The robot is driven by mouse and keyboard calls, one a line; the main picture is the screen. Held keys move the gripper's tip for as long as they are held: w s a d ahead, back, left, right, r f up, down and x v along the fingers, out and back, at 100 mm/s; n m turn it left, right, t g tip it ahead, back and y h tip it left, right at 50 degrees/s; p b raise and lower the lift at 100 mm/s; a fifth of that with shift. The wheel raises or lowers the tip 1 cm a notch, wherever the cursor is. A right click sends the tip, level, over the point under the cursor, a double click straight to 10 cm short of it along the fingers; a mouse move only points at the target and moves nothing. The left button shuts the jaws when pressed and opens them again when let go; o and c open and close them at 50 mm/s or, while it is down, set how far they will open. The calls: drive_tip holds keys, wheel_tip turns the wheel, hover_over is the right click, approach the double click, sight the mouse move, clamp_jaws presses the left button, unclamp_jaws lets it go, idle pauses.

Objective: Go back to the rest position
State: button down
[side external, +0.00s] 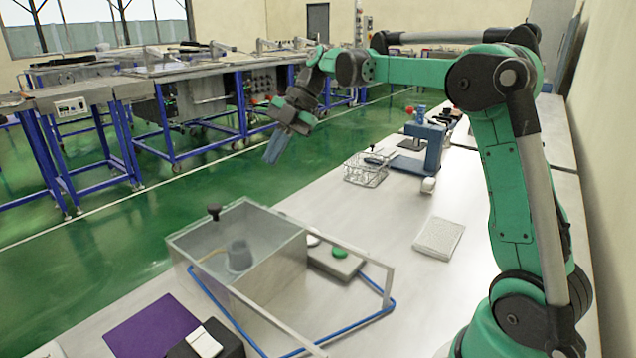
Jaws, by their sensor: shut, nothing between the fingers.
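My gripper (274,150) is shut and empty. It hangs in the air in the upper middle of the side external view, past the table's left edge with the green floor behind it, and its fingers point down and slightly left. My green arm reaches to it from the right, bent at the elbow. The clear box (238,255) with a dark knob on top stands on the table (375,215) below and nearer the camera, well apart from my gripper. A grey cylinder shows inside the box.
A blue press-like device (428,148), a wire rack (367,168) and a white tray (439,238) stand on the table. A unit with a green button (340,255) and a blue-edged metal frame (375,308) are beside the box. A purple mat (150,325) lies in front.

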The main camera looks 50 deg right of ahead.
drive_tip(key=s+a+f+m+t+h, duration=0.2)
drive_tip(key=s+m, duration=0.5)
drive_tip(key=m, duration=0.4)
drive_tip(key=s+a+f+m+t+h, duration=0.2)
drive_tip(key=s+a+f+m+h, duration=0.2)
drive_tip(key=s+m, duration=0.3)
drive_tip(key=a+m, duration=0.1)
drive_tip(key=m, duration=0.3)
drive_tip(key=shift+f+t, duration=0.3)
drive_tip(key=shift+s, duration=0.1)
